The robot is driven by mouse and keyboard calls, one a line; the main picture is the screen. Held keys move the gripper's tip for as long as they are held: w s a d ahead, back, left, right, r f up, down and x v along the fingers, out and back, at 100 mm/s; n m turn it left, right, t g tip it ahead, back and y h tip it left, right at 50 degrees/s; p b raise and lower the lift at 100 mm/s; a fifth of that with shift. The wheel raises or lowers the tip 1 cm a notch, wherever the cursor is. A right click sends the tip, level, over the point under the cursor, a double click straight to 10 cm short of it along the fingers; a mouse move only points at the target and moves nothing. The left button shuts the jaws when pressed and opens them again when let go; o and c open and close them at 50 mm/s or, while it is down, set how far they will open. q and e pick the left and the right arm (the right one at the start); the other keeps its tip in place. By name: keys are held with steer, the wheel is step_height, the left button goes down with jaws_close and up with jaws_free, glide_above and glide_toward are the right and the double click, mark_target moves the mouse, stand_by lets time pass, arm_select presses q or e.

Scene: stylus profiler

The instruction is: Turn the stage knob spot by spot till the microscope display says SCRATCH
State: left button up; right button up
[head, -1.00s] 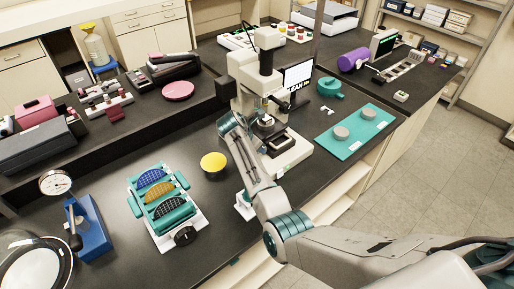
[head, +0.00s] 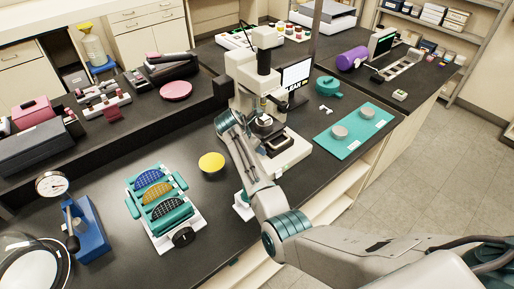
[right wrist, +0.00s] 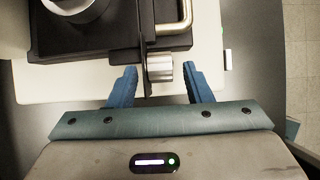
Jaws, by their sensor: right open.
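The microscope (head: 264,84) stands on the dark bench in the head view, with its display (head: 297,75) beside it on the right. The display is white with dark lettering low down, partly hidden behind the microscope; the visible end looks like "LEAN". In the right wrist view the silver ribbed stage knob (right wrist: 159,72) sticks out beside the black stage (right wrist: 120,35). My right gripper (right wrist: 162,76) is open, its blue fingers one on each side of the knob, with visible gaps. In the head view its fingers are hidden. My left gripper is in neither view.
A brass-coloured curved handle (right wrist: 183,18) stands close above the knob in the right wrist view. In the head view a teal mat (head: 354,133) with grey discs lies right of the microscope. A yellow disc (head: 211,162) and wafer rack (head: 160,205) are to the left.

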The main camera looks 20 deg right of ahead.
steer(key=b+v, duration=0.3)
steer(key=v, duration=0.6)
steer(key=shift+r, duration=0.3)
steer(key=shift+a, duration=0.1)
